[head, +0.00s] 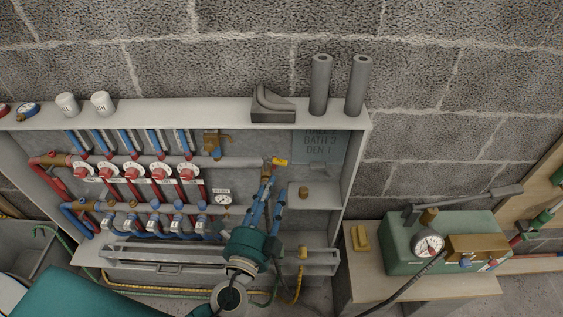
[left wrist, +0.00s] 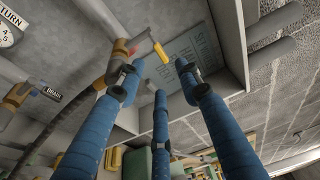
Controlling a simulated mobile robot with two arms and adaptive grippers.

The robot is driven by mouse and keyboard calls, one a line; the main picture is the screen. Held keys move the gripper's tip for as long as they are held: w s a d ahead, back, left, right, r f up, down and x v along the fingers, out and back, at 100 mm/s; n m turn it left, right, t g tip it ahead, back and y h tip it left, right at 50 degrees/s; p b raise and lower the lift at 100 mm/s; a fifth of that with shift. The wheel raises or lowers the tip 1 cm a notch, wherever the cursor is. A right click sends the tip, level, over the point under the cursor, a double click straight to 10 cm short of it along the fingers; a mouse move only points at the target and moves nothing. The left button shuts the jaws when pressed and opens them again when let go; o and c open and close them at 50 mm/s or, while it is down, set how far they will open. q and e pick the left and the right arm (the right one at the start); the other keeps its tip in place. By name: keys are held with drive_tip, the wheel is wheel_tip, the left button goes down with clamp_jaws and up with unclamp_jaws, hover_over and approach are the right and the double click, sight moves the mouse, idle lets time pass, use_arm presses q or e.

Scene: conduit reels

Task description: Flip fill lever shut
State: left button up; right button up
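A lever with a yellow tip (head: 280,162), likely the fill lever, sits at the right end of the grey upper pipe in the wall cabinet. In the left wrist view its yellow end (left wrist: 161,52) shows on a pale bar, by a brass fitting (left wrist: 119,53) with a red part. My left gripper (head: 272,183) is just below the lever in the head view. Its blue fingers (left wrist: 157,76) are spread, with nothing visible between them. The lever's end lies beyond the fingertips; I cannot tell whether they touch. My right gripper is not in view.
Red-handled valves (head: 132,172) and blue pipes fill the cabinet to the left. A small gauge (head: 223,198) is near the gripper. A "DRAIN" tag (left wrist: 52,94) hangs at left in the wrist view. A green pump box (head: 400,249) stands on a bench at right.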

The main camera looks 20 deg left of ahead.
sight(281, 163)
use_arm(q)
drive_tip(key=w+p, duration=0.3)
drive_tip(key=w, duration=0.7)
drive_tip(key=shift+w+a, duration=0.1)
drive_tip(key=shift+a, duration=0.1)
drive_tip(key=shift+w, duration=0.15)
drive_tip(key=shift+c, duration=0.3)
clamp_jaws()
